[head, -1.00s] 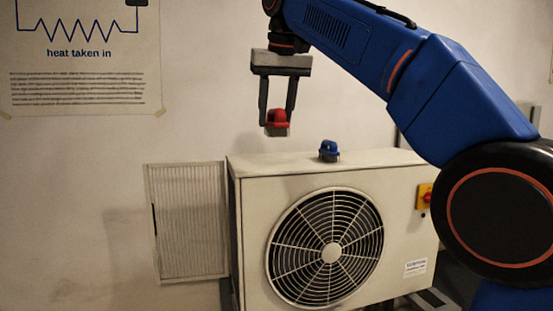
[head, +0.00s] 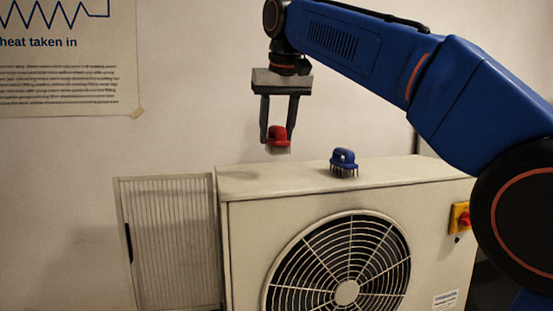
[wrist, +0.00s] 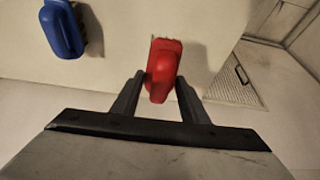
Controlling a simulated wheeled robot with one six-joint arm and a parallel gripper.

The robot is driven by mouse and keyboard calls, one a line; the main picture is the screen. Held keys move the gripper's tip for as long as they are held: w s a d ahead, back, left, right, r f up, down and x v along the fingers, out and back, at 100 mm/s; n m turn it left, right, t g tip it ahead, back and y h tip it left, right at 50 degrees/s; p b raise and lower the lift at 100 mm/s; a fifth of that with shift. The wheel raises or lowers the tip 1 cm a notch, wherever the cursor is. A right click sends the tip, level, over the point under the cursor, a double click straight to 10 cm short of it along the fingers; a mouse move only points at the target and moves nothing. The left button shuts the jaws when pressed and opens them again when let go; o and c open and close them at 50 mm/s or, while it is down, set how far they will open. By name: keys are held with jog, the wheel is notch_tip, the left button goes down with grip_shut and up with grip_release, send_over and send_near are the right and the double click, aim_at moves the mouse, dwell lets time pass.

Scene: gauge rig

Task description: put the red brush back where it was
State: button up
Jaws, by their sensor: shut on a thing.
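The red brush (head: 278,136) is held between the two fingers of my gripper (head: 279,138). It hangs in the air above the left part of the top of the beige fan unit (head: 270,179), apart from it. In the wrist view the red brush (wrist: 163,68) shows between the dark fingertips (wrist: 160,85), with the unit's top beyond it. The underside of the brush is pale and hard to make out in the head view.
A blue brush (head: 343,161) stands on the unit's top, right of my gripper; it also shows in the wrist view (wrist: 63,28). A finned panel (head: 168,240) is left of the unit. A yellow and red switch (head: 460,216) is on the unit's right. The top's left part is clear.

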aim_at(282, 130)
jog(key=shift+f, duration=3)
jog(key=o, duration=1)
jog(key=shift+o, duration=0.2)
jog(key=shift+r, duration=0.1)
jog(key=v, duration=1.2)
